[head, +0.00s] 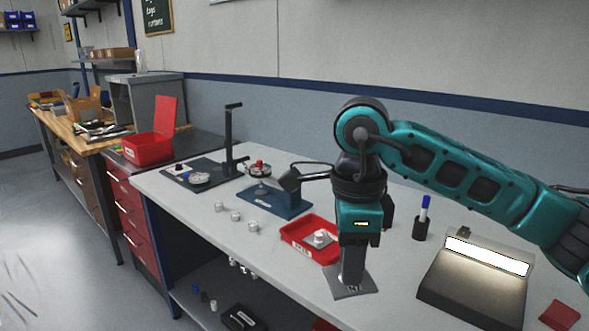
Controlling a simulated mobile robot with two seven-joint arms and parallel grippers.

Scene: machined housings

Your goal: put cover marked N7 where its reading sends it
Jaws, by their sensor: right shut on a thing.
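My right gripper (353,272) points straight down and is shut on a flat grey cover (340,288). Small dark marking on the cover's front edge looks like N7. The cover is at or just above the light grey bench top (290,285); I cannot tell if it touches. A red tray (296,247) with a white label is just behind and left of it, with a light metal part (320,238) inside. A blue-based fixture (274,200) with a grey head stands further back. My left gripper is out of view.
A lit inspection panel (485,257) on a dark base stands to the right, with a pen cup (420,230) behind. Several small metal pieces (236,216) lie along the front left. A black stand (232,140) and a red lidded box (148,150) are further left.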

